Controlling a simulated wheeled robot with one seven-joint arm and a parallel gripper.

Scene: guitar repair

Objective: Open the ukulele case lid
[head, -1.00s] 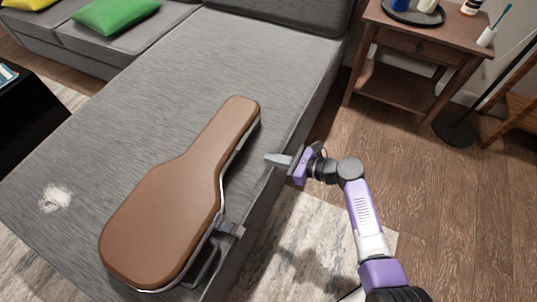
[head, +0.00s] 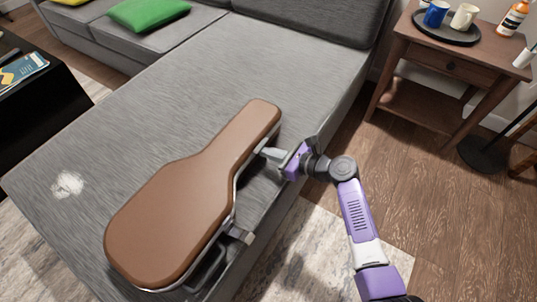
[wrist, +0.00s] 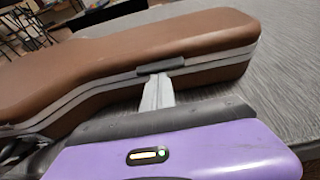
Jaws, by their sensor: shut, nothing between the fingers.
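The brown ukulele case (head: 180,210) lies flat on the grey sofa, its lid closed down on the base, with its narrow neck end pointing away. It also shows in the wrist view (wrist: 130,45), where a light metal rim runs along its seam. My gripper (head: 266,153) is shut and empty at the right side of the case's neck. In the wrist view its grey fingertips (wrist: 157,82) reach the seam just below a dark latch-like piece (wrist: 161,66); I cannot tell whether they touch. Another clasp (head: 238,234) and a dark handle (head: 207,268) are on the case's near right side.
The grey sofa (head: 290,62) has free room left of and beyond the case. A white patch (head: 67,185) lies on it at left. A wooden side table (head: 450,68) with a tray of mugs stands at right. A black table (head: 40,105) is at far left.

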